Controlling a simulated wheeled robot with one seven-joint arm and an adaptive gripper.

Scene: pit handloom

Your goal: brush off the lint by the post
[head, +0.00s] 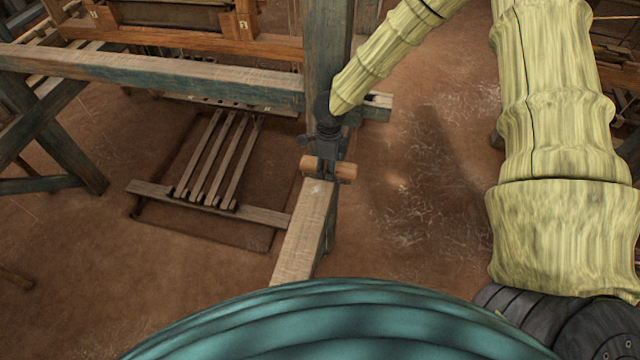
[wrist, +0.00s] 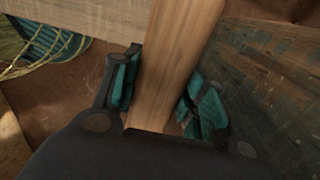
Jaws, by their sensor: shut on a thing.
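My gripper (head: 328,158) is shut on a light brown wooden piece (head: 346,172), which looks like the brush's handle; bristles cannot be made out. In the wrist view the handle (wrist: 175,60) runs between the two teal-padded fingers (wrist: 155,90). The gripper is just above the far end of a pale wooden beam (head: 302,235); whether the brush touches it cannot be told. The weathered blue-grey post (head: 326,55) stands right behind the gripper. Pale wispy marks (head: 412,225) on the earth floor right of the post may be lint.
A long blue-grey rail (head: 160,78) of the loom crosses the left side. Below it, slatted treadles (head: 215,165) lie over a shallow pit with a crossbar (head: 250,213). The brown floor (head: 420,265) right of the beam is open.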

